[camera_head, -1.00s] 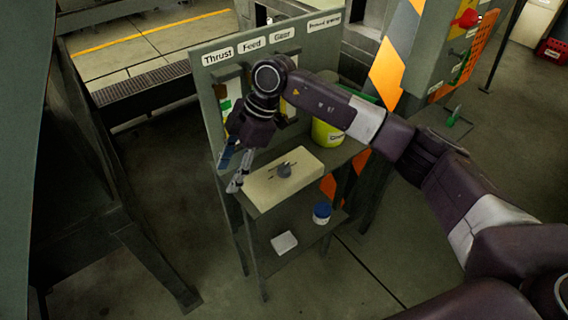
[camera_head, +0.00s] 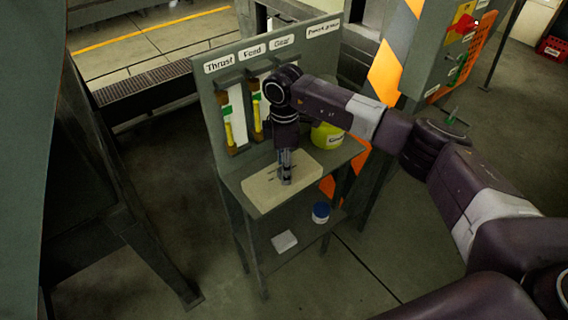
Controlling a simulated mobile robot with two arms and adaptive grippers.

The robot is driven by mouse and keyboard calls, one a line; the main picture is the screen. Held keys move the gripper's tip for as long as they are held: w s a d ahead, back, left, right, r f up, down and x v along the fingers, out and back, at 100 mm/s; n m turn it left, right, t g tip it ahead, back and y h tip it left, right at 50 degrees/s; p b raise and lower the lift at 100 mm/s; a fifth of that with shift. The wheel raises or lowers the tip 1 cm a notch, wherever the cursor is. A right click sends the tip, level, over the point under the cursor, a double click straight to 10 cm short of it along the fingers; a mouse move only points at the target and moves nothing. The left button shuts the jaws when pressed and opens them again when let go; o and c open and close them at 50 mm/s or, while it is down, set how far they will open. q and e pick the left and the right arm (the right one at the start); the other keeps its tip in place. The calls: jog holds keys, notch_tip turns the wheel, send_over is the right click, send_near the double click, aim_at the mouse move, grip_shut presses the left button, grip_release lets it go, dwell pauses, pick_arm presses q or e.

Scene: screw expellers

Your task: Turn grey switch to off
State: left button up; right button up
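A beige box (camera_head: 262,190) lies on the top shelf of a grey stand. The grey switch on its top face is now hidden behind my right gripper. My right gripper (camera_head: 286,181) points straight down with its fingertips at the middle of the box top, where the switch sits. The fingers look narrow from this side. I cannot tell whether they are around the switch, touching it or shut on it. The switch's setting cannot be read. My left gripper is not in view.
The stand's back panel (camera_head: 212,98) has labels reading Thrust, Feed and Gear, with yellow-green gauges below. A yellow-green bucket (camera_head: 327,136) stands behind the box. A blue-and-white jar (camera_head: 321,211) and a white block (camera_head: 285,241) lie on the lower shelf (camera_head: 262,262).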

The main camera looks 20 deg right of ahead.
jog(key=shift+f, duration=0.1)
jog(key=c, duration=1.1)
jog(key=shift+c, duration=0.2)
